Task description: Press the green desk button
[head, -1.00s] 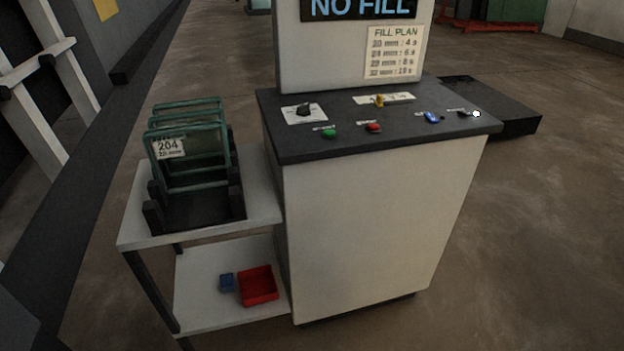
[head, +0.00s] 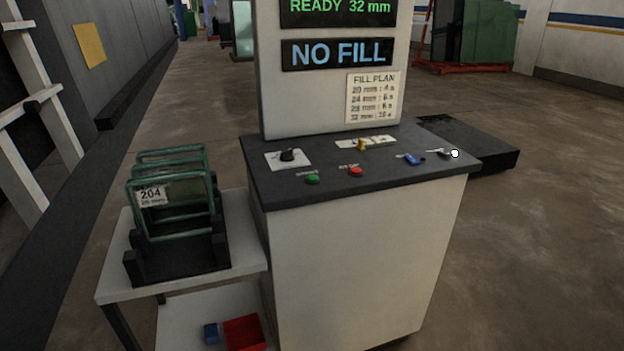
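The green desk button (head: 312,179) sits on the dark sloping top of the white control desk (head: 350,270), near its front edge and left of centre. A red button (head: 356,171) is to its right. A black knob (head: 288,155) on a white plate is behind it to the left. The screens above read "READY 32 mm" (head: 343,6) in green and "NO FILL" (head: 338,53) in blue. Neither of my grippers is in view, and nothing covers the green button.
A yellow switch (head: 361,145), a blue switch (head: 414,159) and a white-tipped lever (head: 454,153) are further right on the desk. A cart (head: 110,287) with green-framed panes in a black rack stands left of the desk.

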